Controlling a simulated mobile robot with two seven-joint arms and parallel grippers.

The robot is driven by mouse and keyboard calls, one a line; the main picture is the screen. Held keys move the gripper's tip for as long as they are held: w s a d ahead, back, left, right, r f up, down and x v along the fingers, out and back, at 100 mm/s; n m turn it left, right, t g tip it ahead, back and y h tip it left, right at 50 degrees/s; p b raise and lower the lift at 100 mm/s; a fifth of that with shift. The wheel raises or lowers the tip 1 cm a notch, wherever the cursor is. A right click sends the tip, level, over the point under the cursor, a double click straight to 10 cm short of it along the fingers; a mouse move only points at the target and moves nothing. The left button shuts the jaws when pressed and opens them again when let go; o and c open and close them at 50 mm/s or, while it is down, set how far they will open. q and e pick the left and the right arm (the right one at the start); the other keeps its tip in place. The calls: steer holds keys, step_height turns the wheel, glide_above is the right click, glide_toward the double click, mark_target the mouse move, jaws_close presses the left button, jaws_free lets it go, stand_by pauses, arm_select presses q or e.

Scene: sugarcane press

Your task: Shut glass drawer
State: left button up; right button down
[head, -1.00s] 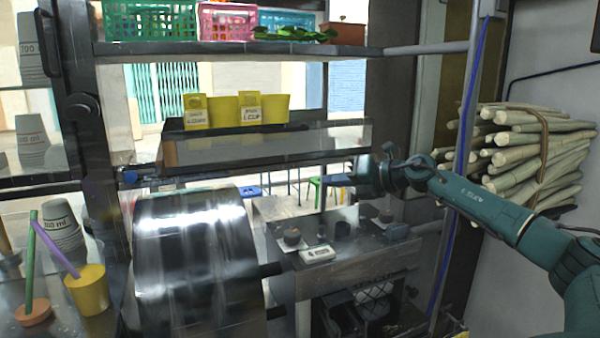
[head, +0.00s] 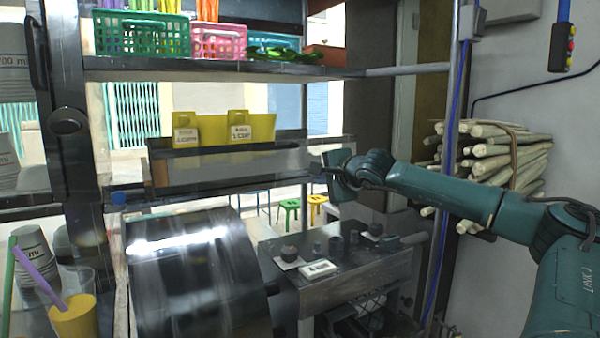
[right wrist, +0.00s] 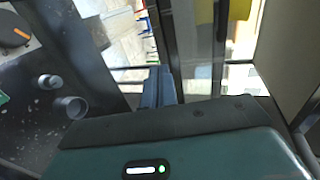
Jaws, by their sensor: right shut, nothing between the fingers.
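The glass drawer (head: 235,168) is a long clear-fronted case with a dark frame, at mid-height in the head view. Yellow containers (head: 250,128) with price cards stand in or on it; I cannot tell how far it is pulled out. My right gripper (head: 317,168) is shut and empty, in front of the drawer's right part. I cannot tell whether it touches it. In the right wrist view its closed fingers (right wrist: 160,87) point toward a dark upright frame, with a yellow surface (right wrist: 240,8) beside it. My left gripper is not in view.
A shiny metal drum (head: 195,270) stands below the drawer. A metal counter (head: 350,285) with small cups and a card is right of it. A shelf (head: 230,70) with baskets runs above. Sugarcane stalks (head: 495,160) are stacked at the right.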

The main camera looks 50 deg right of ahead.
mark_target(294, 178)
steer(key=p+x, duration=0.1)
steer(key=x, duration=0.1)
steer(key=p+x, duration=0.2)
steer(key=x, duration=0.1)
steer(key=r+p+x, duration=0.1)
steer(key=x, duration=0.2)
steer(key=shift+w+p, duration=0.15)
steer(key=shift+p, duration=0.2)
steer(key=shift+w+d+f, duration=0.1)
steer(key=shift+w, duration=0.4)
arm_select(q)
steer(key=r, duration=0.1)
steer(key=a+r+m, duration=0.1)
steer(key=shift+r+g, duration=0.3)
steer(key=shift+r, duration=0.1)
arm_select(e)
steer(key=shift+w+d, duration=0.1)
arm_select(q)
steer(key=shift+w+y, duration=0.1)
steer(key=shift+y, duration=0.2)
